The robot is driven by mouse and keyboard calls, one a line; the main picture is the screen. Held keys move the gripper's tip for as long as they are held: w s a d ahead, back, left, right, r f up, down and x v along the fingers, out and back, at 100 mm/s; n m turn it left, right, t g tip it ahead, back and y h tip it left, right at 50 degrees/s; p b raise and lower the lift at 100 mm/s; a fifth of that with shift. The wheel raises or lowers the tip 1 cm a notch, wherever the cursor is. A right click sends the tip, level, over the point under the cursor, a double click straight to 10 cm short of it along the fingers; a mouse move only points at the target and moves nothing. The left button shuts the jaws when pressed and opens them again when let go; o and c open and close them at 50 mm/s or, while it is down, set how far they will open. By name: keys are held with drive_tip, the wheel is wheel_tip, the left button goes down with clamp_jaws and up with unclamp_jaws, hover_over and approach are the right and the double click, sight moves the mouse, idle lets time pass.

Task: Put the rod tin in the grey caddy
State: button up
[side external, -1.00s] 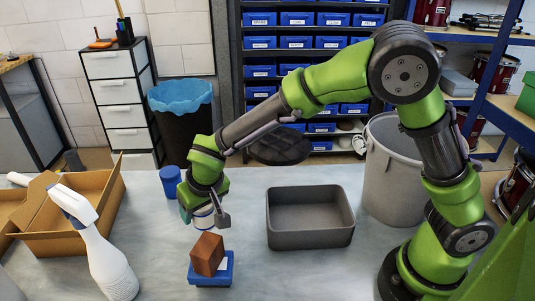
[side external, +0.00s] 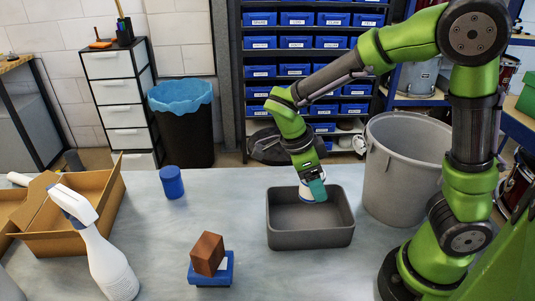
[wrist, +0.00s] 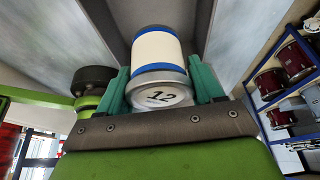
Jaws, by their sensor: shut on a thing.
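The rod tin (wrist: 155,50), white with blue bands and a lid marked 12, is between the teal fingers of my gripper (wrist: 165,88) in the wrist view. My gripper is shut on it. In the side view my gripper (side external: 312,186) points down over the back part of the grey caddy (side external: 310,239), with the tin (side external: 308,196) below it. The tin is at the caddy's opening; I cannot tell how far below the rim it reaches. The caddy's inside looks otherwise empty.
A large grey bin (side external: 402,170) stands right of the caddy. A blue cylinder (side external: 172,183) stands to the left. A brown block (side external: 207,254) sits on a blue box (side external: 212,272) in front. A spray bottle (side external: 105,262) and a cardboard box (side external: 75,225) are at far left.

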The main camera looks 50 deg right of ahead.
wheel_tip(320, 180, down, 10)
drive_tip(key=shift+r, duration=0.1)
idle(0.4)
drive_tip(key=o, duration=1.2)
